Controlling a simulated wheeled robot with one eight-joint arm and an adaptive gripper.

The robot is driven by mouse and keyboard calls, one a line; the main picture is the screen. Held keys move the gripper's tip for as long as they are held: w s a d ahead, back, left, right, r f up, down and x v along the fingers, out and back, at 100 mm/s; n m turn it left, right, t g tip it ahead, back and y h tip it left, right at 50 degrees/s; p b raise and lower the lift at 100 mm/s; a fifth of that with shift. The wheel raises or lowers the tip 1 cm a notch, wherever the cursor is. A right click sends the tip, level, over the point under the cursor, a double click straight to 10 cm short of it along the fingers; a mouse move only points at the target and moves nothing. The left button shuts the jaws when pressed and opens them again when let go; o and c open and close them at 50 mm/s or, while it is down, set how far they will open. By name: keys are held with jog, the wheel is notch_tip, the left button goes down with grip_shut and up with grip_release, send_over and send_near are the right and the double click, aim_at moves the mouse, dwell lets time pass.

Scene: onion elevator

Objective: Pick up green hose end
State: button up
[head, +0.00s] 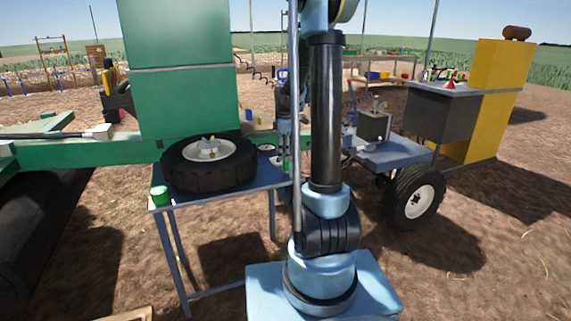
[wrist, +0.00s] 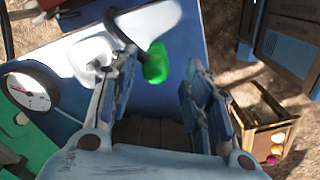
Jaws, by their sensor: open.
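The green hose end (wrist: 156,64) shows in the wrist view as a bright green piece on the blue table top (wrist: 195,20). A dark hose runs from it to the upper left. My gripper (wrist: 158,78) is open, with one blue finger to the left of the green end and one to its right. The green end lies near the fingertips, and I cannot tell whether either finger touches it. In the head view a small green piece (head: 287,165) shows below my gripper, partly hidden by a pole and my arm.
A round gauge (wrist: 30,92) lies left of my gripper. A wooden crate (wrist: 262,140) with small round items stands lower right. In the head view a large tyre (head: 185,175) and a green can (head: 159,196) sit on the blue table. A wheeled cart (head: 392,155) stands to the right.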

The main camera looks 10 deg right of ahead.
jog(key=shift+w+d+f, duration=0.15)
jog(key=shift+f, duration=1.1)
jog(key=shift+w+d+f, duration=0.1)
jog(key=shift+f, duration=1.1)
jog(key=shift+c, duration=0.6)
grip_shut()
